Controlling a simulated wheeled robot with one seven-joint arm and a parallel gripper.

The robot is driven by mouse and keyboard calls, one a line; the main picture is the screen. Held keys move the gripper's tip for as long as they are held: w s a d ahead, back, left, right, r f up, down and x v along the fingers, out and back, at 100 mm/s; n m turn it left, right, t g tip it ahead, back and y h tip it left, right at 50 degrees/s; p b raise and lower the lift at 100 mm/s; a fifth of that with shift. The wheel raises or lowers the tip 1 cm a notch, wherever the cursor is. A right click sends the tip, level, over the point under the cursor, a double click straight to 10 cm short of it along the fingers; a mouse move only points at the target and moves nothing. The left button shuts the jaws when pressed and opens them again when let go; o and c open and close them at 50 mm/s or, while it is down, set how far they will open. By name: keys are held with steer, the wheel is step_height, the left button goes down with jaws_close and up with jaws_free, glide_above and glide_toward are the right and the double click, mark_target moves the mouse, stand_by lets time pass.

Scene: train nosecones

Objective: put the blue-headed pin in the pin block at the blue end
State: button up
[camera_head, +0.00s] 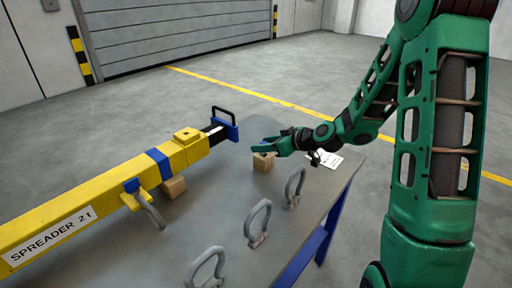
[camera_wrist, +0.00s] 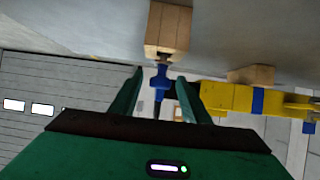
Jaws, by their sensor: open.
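The blue-headed pin (camera_wrist: 161,82) shows between my open fingers in the wrist view, apparently upright at a wooden block (camera_wrist: 168,32). In the head view its blue part (camera_head: 262,148) is small and partly hidden by my gripper (camera_head: 270,145), just above the same wooden block (camera_head: 264,163). My gripper is open, with one finger to each side of the pin; contact is not clear. The yellow beam (camera_head: 90,204) lies at left, with a blue end (camera_head: 230,130). A raised yellow block (camera_head: 187,135) sits on top near that end, apparently the pin block.
Several grey shackles (camera_head: 258,222) stand along the right part of the table (camera_head: 215,195). A wooden block (camera_head: 173,187) is under the beam. A black handle (camera_head: 224,112) rises at the blue end.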

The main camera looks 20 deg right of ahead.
steer(key=v, duration=0.7)
steer(key=shift+s+d+r, duration=0.2)
steer(key=shift+s, duration=0.1)
steer(key=s+d+r+m+g+h, duration=0.1)
steer(key=s+d+m+g+h, duration=0.2)
steer(key=s, duration=0.9)
steer(key=s+d+r+m+g+h, duration=0.1)
steer(key=s+d+m+g+h, duration=0.2)
steer(key=s+d, duration=0.6)
steer(key=s+m+g, duration=0.1)
steer(key=s+m, duration=0.1)
steer(key=s, duration=0.1)
steer(key=shift+s+r+h, duration=0.3)
steer(key=shift+h, duration=0.1)
steer(key=s+m+g, duration=0.1)
steer(key=s, duration=0.2)
steer(key=s+m+g, duration=0.1)
steer(key=s+m, duration=0.1)
steer(key=s, duration=0.2)
steer(key=s+m+g, duration=0.1)
steer(key=s, duration=0.2)
steer(key=shift+s+d+r+m, duration=0.15)
steer(key=shift+s+d+m, duration=0.05)
steer(key=shift+m, duration=0.2)
steer(key=shift+c, duration=0.6)
steer(key=shift+s, duration=0.4)
steer(key=shift+c, duration=0.9)
steer(key=shift+a, duration=0.1)
